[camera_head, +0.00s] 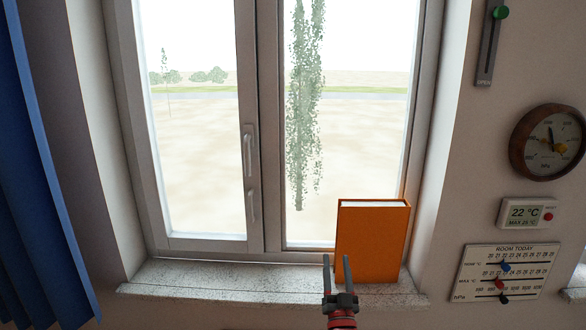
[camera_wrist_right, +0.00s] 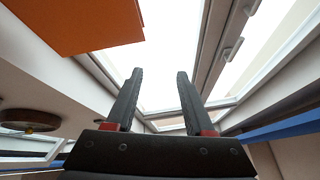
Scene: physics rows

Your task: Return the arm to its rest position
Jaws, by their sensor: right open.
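My right gripper (camera_head: 337,268) is open and empty, with its fingers pointing up, in front of the window sill in the head view. An orange book (camera_head: 371,240) stands upright on the sill, just behind and to the right of my fingers. In the right wrist view my right gripper (camera_wrist_right: 154,85) shows two spread dark fingers with nothing between them. The orange book (camera_wrist_right: 85,22) shows there at the upper left, apart from the fingers. My left gripper is in neither view.
The window (camera_head: 262,150) has two handles (camera_head: 249,152) on its middle frame and looks shut. The speckled sill (camera_head: 210,282) is bare left of the book. A blue curtain (camera_head: 38,200) hangs at the left. A slider, a round gauge (camera_head: 549,142), a thermometer display (camera_head: 526,213) and a chart board (camera_head: 505,272) are on the right wall.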

